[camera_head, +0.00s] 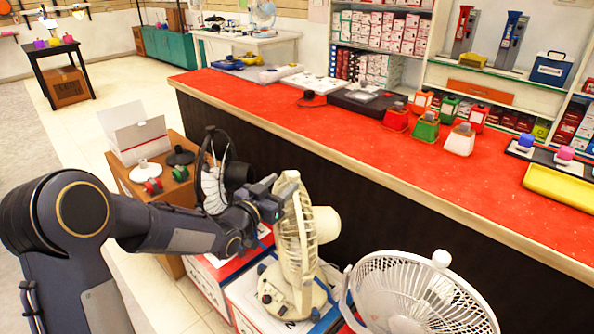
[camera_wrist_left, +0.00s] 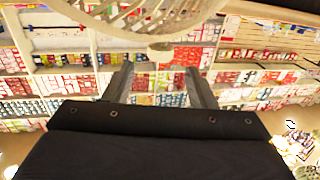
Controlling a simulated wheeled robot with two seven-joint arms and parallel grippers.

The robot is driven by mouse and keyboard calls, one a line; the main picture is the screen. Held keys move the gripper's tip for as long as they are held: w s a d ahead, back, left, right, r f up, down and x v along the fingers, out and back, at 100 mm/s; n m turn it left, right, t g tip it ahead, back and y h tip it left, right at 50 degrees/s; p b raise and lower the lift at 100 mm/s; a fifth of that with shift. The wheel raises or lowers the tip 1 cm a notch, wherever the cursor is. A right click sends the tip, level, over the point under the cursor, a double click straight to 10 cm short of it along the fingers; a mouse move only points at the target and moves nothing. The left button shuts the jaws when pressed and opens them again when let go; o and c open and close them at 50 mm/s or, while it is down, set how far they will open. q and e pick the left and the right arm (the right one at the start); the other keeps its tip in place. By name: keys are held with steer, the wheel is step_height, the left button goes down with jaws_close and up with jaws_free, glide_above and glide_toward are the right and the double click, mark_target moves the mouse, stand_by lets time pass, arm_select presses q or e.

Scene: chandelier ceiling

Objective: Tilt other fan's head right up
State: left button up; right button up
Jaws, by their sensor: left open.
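A cream desk fan (camera_head: 292,245) stands upright on a box in the head view, its grille facing left and its motor housing on the right. A white fan (camera_head: 415,295) is at the bottom right, its round grille facing up. A dark-framed fan (camera_head: 212,180) stands behind my left arm. My left gripper (camera_head: 286,188) is at the upper grille of the cream fan; contact cannot be told. In the left wrist view its two fingers (camera_wrist_left: 160,85) are apart with nothing held between them, and a fan grille (camera_wrist_left: 145,15) spans the top edge. My right gripper is out of view.
A long red counter (camera_head: 330,120) runs behind the fans, with small coloured containers on it. The fans stand close together on boxes (camera_head: 205,285). A small wooden stand (camera_head: 165,185) with an open white carton is at the left.

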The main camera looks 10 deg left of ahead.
mark_target(290, 177)
arm_select(q)
steer(key=x, duration=0.6)
steer(key=shift+w+d, duration=0.1)
steer(key=shift+w, duration=0.05)
jaws_close()
